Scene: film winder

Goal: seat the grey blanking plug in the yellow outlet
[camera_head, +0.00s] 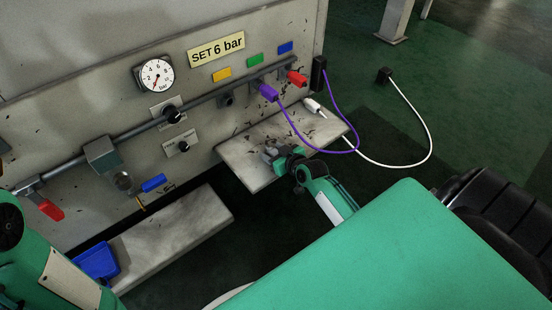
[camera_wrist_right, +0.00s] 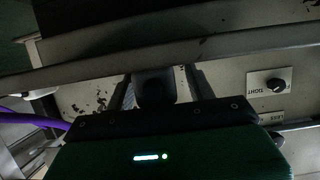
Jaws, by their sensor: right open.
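The yellow tag (camera_head: 222,75) is on the panel. The dark outlet (camera_head: 226,100) below it on the pipe looks empty. My right gripper (camera_head: 269,152) is open over the pale shelf, below and to the right of that outlet and apart from it. In the right wrist view a dark block (camera_wrist_right: 155,85) shows between the fingers; I cannot tell whether it is the outlet, a plug or part of my gripper. I cannot make out the grey blanking plug for certain. My left arm shows at the lower left, but its gripper is not in view.
A purple plug (camera_head: 268,92) with a cable sits below the green tag (camera_head: 255,60), and a red part (camera_head: 297,78) below the blue tag (camera_head: 286,47). A blue bin (camera_head: 97,262) stands at lower left.

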